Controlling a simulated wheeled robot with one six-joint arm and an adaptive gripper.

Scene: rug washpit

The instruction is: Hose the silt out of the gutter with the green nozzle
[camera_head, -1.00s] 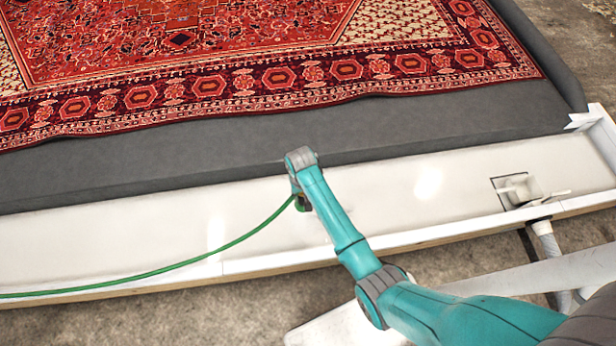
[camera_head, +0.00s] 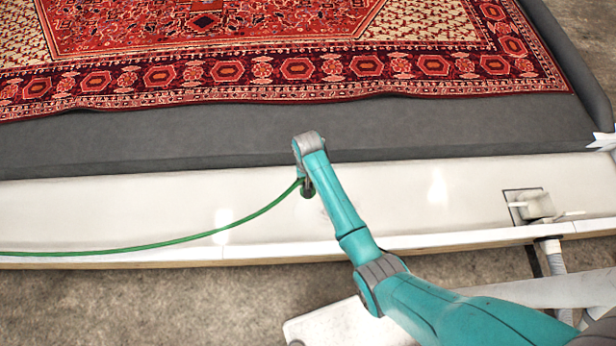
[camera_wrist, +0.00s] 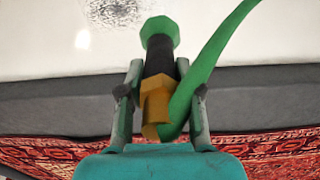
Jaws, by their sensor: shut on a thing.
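My gripper (camera_wrist: 160,95) is shut on the nozzle (camera_wrist: 160,62), which has a green tip, a black body and a brass fitting. The tip points to the top of the wrist view, over the white gutter (camera_wrist: 190,40). In the head view my gripper (camera_head: 307,188) hangs over the gutter (camera_head: 390,205), with the nozzle mostly hidden by the arm. A dark speckled patch of silt (camera_wrist: 95,8) lies in the gutter at the wrist view's top edge. I cannot make out silt in the head view. No water shows.
A green hose (camera_head: 150,245) trails left along the gutter. A grey padded bed (camera_head: 200,140) with a red patterned rug (camera_head: 270,75) lies beyond it. A drain fitting (camera_head: 535,205) with a pipe (camera_head: 553,257) sits at the gutter's right. Concrete floor (camera_head: 180,300) lies in front.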

